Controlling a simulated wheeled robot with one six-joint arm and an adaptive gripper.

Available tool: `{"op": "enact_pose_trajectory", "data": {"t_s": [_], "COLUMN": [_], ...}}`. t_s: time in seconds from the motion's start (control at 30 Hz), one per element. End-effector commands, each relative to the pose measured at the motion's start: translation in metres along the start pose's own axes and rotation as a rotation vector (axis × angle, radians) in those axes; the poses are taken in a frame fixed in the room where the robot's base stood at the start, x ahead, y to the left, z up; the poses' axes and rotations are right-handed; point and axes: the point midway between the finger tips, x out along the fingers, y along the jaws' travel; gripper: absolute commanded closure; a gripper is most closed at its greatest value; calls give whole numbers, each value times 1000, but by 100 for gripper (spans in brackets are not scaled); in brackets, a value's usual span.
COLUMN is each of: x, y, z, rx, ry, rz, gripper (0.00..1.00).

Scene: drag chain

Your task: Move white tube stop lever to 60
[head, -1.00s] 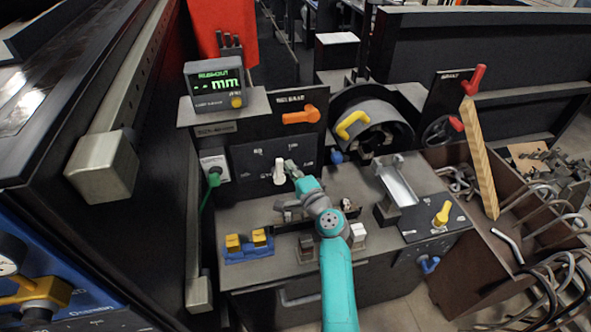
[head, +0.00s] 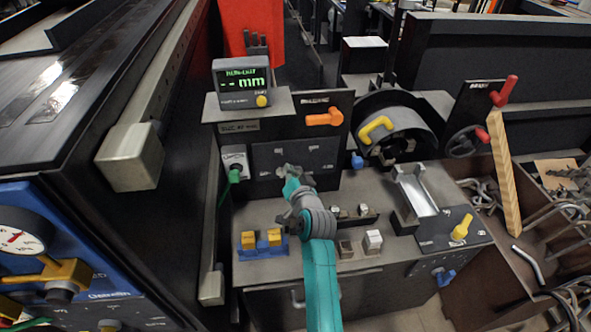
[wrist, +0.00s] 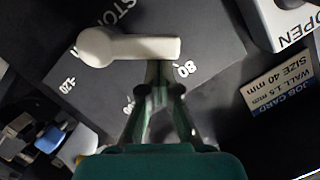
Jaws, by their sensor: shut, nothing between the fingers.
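The white tube stop lever (wrist: 130,47) fills the upper middle of the wrist view, its round hub at left and its bar reaching right. A white "80" mark (wrist: 186,69) lies just below the bar's free end; other marks on the dark plate are partly cut off or hard to read. My gripper (wrist: 159,72) is shut and empty, fingertips close beside the lower edge of the bar; I cannot tell whether they touch. In the head view my gripper (head: 289,171) is at the dark dial panel (head: 318,156), and the lever is hard to make out behind it.
A job card (wrist: 281,83) shows at right.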

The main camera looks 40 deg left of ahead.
Motion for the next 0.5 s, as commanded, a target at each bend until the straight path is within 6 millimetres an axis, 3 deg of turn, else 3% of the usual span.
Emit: {"op": "enact_pose_trajectory", "data": {"t_s": [0.5], "x": [7], "y": [-6], "z": [31], "rx": [-439], "ry": [-5], "rz": [110], "gripper": [100]}}
